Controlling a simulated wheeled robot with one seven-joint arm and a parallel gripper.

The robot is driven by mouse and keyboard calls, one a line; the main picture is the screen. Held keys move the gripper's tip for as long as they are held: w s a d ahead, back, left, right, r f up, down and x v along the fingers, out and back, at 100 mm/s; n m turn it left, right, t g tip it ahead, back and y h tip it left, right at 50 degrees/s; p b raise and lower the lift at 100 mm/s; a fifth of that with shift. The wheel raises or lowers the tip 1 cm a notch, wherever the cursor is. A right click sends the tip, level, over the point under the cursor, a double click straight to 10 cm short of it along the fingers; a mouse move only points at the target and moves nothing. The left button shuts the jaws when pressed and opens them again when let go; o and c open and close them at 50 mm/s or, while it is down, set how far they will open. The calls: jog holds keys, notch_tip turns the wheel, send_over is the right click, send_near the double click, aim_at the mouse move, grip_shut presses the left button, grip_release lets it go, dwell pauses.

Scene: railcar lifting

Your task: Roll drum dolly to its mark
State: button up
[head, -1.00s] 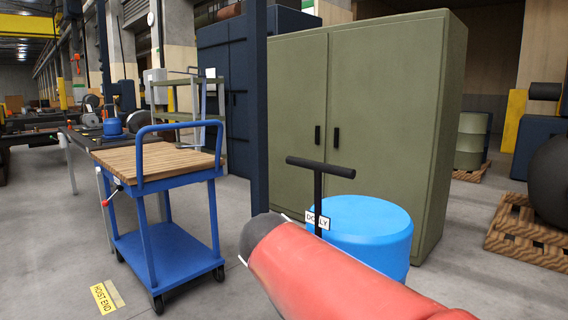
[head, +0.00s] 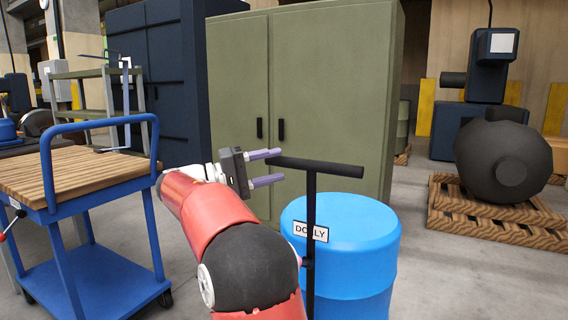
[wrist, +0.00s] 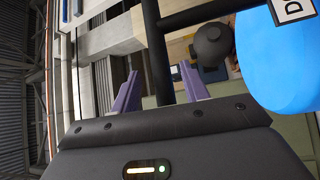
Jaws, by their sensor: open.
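The drum dolly shows a black T-shaped handle (head: 314,166) with a white "DOLLY" label (head: 310,231), and a blue drum (head: 350,245) behind and right of the post. Its base is below the head view. My gripper (head: 268,166) is open, its two purple fingers pointing right toward the left end of the handle's crossbar, close to it. I cannot tell whether a finger touches the bar. The floor mark is not in view.
A blue cart (head: 95,180) with a wooden top stands at left. A green cabinet (head: 330,90) stands behind the dolly, beside dark blue cabinets (head: 160,70). A black tank (head: 500,160) rests on wooden pallets (head: 480,215) at right. Some floor is clear between cabinet and pallets.

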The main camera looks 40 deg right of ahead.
aim_at(281, 164)
jog(key=shift+x, duration=2.2)
grip_shut()
